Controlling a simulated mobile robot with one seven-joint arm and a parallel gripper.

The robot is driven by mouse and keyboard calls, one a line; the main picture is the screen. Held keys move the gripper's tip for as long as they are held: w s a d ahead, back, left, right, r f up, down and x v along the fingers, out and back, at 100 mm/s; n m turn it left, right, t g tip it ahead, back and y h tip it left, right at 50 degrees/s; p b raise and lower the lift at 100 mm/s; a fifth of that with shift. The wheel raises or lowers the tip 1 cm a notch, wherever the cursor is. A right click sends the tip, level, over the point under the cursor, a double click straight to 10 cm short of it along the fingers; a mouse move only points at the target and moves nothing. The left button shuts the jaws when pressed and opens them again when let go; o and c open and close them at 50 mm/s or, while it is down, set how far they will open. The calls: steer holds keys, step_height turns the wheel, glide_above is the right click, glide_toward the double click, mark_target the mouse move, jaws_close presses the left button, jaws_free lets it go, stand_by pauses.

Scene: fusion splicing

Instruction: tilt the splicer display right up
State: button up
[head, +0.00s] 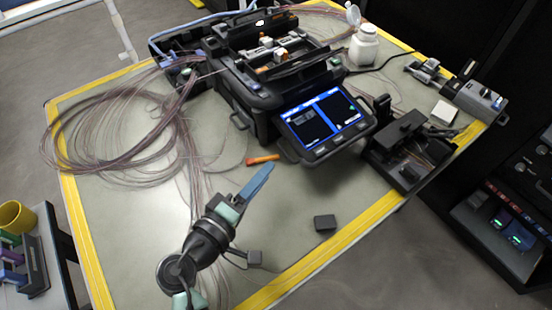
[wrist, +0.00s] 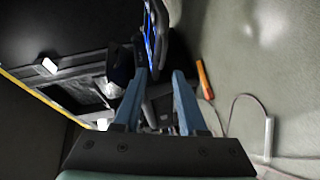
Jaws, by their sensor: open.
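The splicer (head: 255,95) is a black machine at the back middle of the table. Its display (head: 325,120) has a lit blue and dark screen and juts from the splicer's front, leaning back with its face upward and forward. In the wrist view the display (wrist: 153,30) shows nearly edge-on, just beyond the fingertips. My gripper (head: 268,170) is in front of the display and to its left, its blue fingers pointing toward the splicer. In the wrist view my gripper (wrist: 158,76) has its fingers apart, with no object clearly held between them.
An orange-handled tool (head: 262,159) lies between my gripper and the splicer. A black fixture (head: 402,145) stands close to the display's right. Coiled fibres (head: 110,130) cover the table's left. A small dark block (head: 325,222) lies near the yellow front edge. A white bottle (head: 364,45) stands behind.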

steer(key=v, duration=0.4)
stand_by(0.5)
